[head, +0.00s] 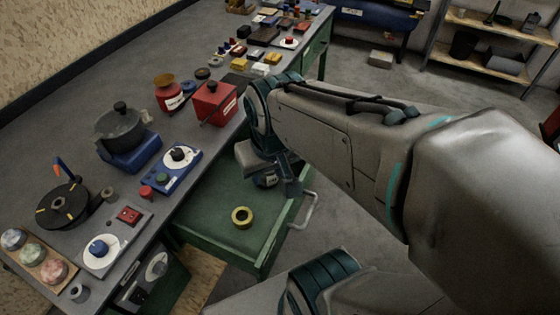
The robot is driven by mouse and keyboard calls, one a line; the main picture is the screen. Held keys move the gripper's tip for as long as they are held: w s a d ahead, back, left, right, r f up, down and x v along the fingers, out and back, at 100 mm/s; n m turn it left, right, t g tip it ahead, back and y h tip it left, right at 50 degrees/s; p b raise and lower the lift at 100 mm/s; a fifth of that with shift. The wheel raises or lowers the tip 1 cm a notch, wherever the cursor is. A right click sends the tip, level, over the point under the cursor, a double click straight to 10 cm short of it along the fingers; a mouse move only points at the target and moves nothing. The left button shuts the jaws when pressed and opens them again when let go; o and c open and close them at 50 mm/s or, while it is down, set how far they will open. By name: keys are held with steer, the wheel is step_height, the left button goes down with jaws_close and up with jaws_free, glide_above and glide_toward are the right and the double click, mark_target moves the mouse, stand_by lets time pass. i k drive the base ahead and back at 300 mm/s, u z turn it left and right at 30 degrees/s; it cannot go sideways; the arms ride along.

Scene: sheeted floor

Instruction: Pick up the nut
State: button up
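A yellow ring-shaped piece with a dark hole (242,217), which looks like the nut, lies flat on the floor of an open green drawer (205,211). My gripper (288,188) hangs over the drawer's back right part, beyond and to the right of the yellow piece and apart from it. My arm's wrist hides part of the gripper. I cannot make out the gap between its fingers. A dark round thing (265,179) shows under the wrist; I cannot tell whether it is part of my gripper or lies in the drawer.
The drawer's front has a metal handle (304,212). The grey workbench (172,209) on the left carries a red box (213,103), a dark pot (121,126), a blue control box (172,171) and many small items. Shelves (492,60) stand at the back right.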

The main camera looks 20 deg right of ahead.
mark_target(61, 205)
steer(key=u, duration=1.45)
steer(key=k, duration=0.5)
steer(key=u, duration=1.85)
steer(key=i, duration=1.6)
steer(key=z, duration=2.4)
